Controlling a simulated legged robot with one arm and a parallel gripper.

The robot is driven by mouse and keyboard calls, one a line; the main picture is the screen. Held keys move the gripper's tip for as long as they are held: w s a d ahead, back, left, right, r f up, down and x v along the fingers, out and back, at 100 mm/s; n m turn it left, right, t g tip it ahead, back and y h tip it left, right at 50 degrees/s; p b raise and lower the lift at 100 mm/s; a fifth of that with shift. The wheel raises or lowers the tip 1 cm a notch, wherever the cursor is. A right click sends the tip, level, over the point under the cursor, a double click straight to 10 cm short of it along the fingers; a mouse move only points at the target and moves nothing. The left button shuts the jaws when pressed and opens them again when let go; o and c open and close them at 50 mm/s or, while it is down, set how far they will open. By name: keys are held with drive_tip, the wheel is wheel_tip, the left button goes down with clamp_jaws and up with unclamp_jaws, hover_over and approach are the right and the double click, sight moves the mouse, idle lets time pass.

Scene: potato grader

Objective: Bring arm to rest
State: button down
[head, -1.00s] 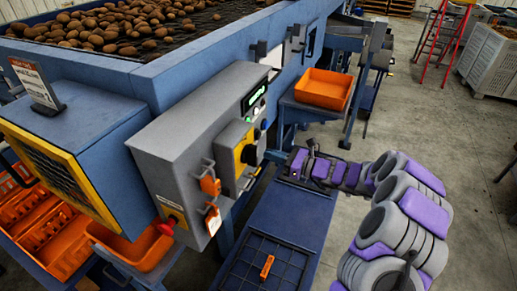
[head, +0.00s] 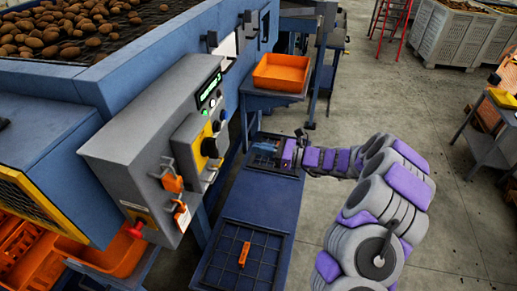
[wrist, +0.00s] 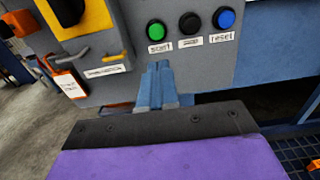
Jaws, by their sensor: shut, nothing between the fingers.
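My gripper (head: 265,147) shows in the head view at the end of my purple and grey arm. It is over the far end of the blue platform, to the right of the grey control box (head: 150,130). In the wrist view its blue fingers (wrist: 158,85) are together and empty. Behind them is a grey panel with a green start button (wrist: 156,30), a black button (wrist: 190,23) and a blue reset button (wrist: 224,18). The fingertips appear just below the buttons; I cannot tell whether they touch the panel.
An orange tray (head: 280,72) stands beyond my gripper. A small orange item (head: 244,254) lies on the platform's dark grid. Orange tags (head: 173,183) hang on the control box. Potatoes fill the grader top at left. Grey floor is open at right, before a grey bench (head: 485,140).

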drive_tip(key=s+a+r+n+g, duration=0.6)
drive_tip(key=s+a+r+n, duration=0.15)
drive_tip(key=s, duration=0.25)
drive_tip(key=s+a+r+n+g+h, duration=0.1)
drive_tip(key=s+n+g+h, duration=0.15)
drive_tip(key=s, duration=0.55)
drive_tip(key=s+a+n+g+h, duration=0.1)
drive_tip(key=s+a+n+h, duration=0.2)
drive_tip(key=s, duration=0.4)
drive_tip(key=s+d+f+n+t+h, duration=0.1)
drive_tip(key=s+d+n+h, duration=0.8)
drive_tip(key=s+d, duration=1)
drive_tip(key=shift+s+f+h, duration=0.55)
drive_tip(key=shift+s+h, duration=0.25)
drive_tip(key=shift+h, duration=0.45)
